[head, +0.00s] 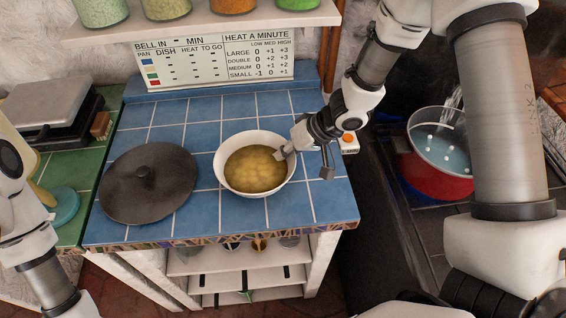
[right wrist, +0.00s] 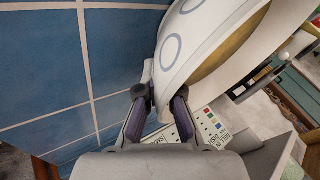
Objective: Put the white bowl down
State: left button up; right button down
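The white bowl (head: 228,181) holds yellowish-brown soup with pale lumps and appears to rest upright on the blue tiled counter (head: 318,209). My right gripper (head: 306,160) is at the bowl's right rim. Its fingers are spread, one at the rim by the soup and the other outside the bowl, apart from it. In the right wrist view, the bowl's white side with blue rings (right wrist: 173,48) is close to the fingertips of the gripper (right wrist: 161,94). The underside of the bowl is hidden. My left arm shows at the left edge, but its gripper is out of view.
A dark round lid (head: 145,183) lies left of the bowl. A red pot (head: 428,180) of liquid stands on the dark stove at right. A chart (head: 214,60) leans at the back, below a shelf of jars (head: 233,5). Tiles in front of the bowl are clear.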

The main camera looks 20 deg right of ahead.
dwell(0.3)
jog(key=c, duration=1.7)
grip_release()
jog(key=shift+f, duration=0.15)
jog(key=o, duration=0.4)
